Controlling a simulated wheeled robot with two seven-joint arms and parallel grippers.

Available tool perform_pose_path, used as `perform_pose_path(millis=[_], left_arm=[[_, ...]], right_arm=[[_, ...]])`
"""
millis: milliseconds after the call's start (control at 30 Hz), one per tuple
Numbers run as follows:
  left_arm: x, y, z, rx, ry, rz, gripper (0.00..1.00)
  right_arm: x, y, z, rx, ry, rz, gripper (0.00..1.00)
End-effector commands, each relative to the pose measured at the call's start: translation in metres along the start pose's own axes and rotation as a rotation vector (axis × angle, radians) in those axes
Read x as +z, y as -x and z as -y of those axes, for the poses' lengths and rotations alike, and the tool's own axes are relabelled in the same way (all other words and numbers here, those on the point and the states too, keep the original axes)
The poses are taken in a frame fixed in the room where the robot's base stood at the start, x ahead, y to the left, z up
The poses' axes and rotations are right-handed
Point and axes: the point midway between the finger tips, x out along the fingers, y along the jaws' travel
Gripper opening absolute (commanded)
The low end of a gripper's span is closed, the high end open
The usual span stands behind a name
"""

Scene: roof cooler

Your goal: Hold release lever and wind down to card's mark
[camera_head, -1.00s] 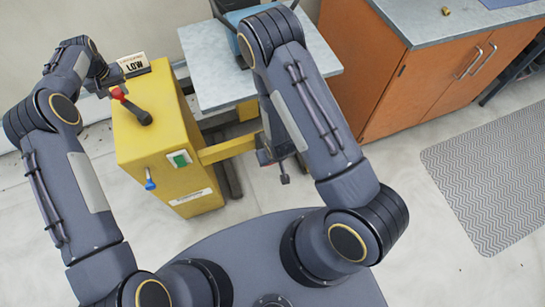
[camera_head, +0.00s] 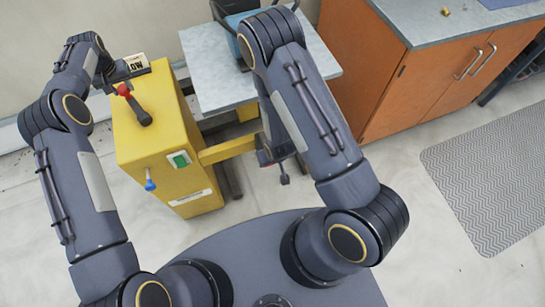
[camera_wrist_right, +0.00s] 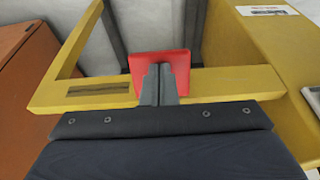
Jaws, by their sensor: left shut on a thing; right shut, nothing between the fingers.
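A yellow winch box (camera_head: 150,150) stands at the left in the head view, with a dark crank (camera_head: 140,112) ending in a red knob (camera_head: 122,89) on top. My left gripper (camera_head: 119,82) is shut on the red knob. A white card (camera_head: 136,67) with dark lettering stands behind it, partly covered by the gripper. In the right wrist view, my right gripper (camera_wrist_right: 159,82) is shut and empty. Its fingertips are in front of a red plate (camera_wrist_right: 180,66) by the slotted yellow bar, and seem to be against it. My right forearm hides most of that in the head view.
A grey-topped table (camera_head: 213,75) with a blue unit (camera_head: 232,20) stands behind the yellow bar (camera_head: 228,149). The box has a green indicator (camera_head: 180,160) and a blue-tipped part (camera_head: 150,184). An orange cabinet (camera_head: 420,85) is at the right. Bare floor and a mat (camera_head: 490,180) lie beyond.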

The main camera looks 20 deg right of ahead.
Motion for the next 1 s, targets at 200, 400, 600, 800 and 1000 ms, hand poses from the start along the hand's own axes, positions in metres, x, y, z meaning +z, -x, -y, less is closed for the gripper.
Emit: perform_pose_path(millis=[200,400,600,800,1000], left_arm=[[-0.003,0.0,-0.013,0.004,-0.001,-0.002,0.11],[-0.005,0.0,-0.022,0.004,-0.002,-0.002,0.1],[-0.005,0.0,-0.021,0.004,-0.001,-0.002,0.11],[-0.005,0.0,-0.025,0.004,-0.002,-0.002,0.1],[-0.006,0.0,-0.038,0.005,-0.002,-0.001,0.1]], right_arm=[[-0.001,0.0,0.0,0.0,0.0,-0.002,0.0],[-0.001,0.0,0.0,0.0,0.0,-0.003,0.0],[-0.001,0.0,0.0,0.0,0.0,-0.003,0.0],[-0.001,0.0,0.0,0.0,-0.001,-0.004,0.0],[-0.002,0.0,0.0,0.0,-0.001,-0.004,0.0]])
